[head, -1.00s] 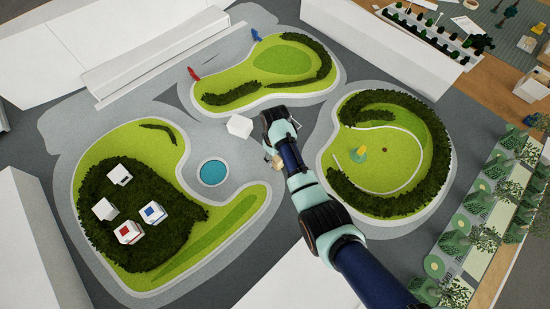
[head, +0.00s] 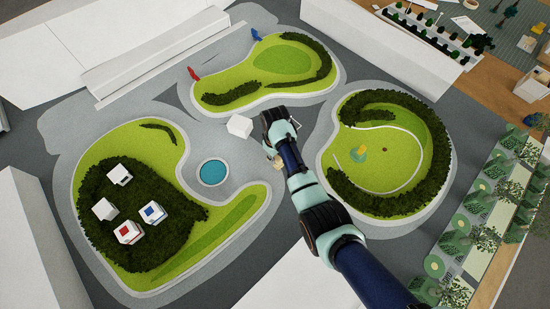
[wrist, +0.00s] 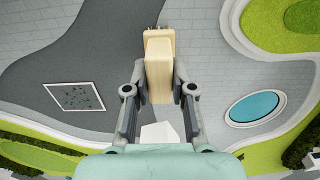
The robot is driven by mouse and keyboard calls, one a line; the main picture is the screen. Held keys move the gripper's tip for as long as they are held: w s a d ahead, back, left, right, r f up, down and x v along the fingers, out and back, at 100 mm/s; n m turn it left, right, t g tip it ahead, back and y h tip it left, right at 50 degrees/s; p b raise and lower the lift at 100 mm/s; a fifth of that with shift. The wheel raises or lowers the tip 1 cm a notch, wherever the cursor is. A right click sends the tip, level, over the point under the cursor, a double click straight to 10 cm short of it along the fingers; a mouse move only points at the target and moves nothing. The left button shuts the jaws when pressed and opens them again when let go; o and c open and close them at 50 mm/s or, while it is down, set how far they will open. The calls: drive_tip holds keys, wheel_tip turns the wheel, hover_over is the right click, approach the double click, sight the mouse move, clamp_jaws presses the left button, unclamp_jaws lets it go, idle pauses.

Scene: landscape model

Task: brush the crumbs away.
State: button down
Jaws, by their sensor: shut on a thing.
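My gripper (wrist: 159,82) is shut on a pale wooden brush (wrist: 159,50), which lies between its two fingers. Dark bristle tips show at the brush's far end. In the wrist view, dark crumbs (wrist: 76,97) lie scattered inside a white square outline on the dark grey path, left of the brush and apart from it. In the head view, my gripper (head: 268,146) is over the grey ground between the greens, and only a small tan part of the brush (head: 277,162) shows beside it. The crumbs cannot be made out there; my arm covers part of that ground.
A round blue pond (head: 213,172) lies left of my gripper. A white block (head: 240,126) is close beside it. Raised, hedged greens stand at the left (head: 232,222), top (head: 225,88) and right (head: 392,147). White cubes (head: 105,209) stand on the left green.

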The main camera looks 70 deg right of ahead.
wheel_tip(320, 180, up, 6)
drive_tip(key=p, duration=0.5)
drive_tip(key=shift+f, duration=0.2)
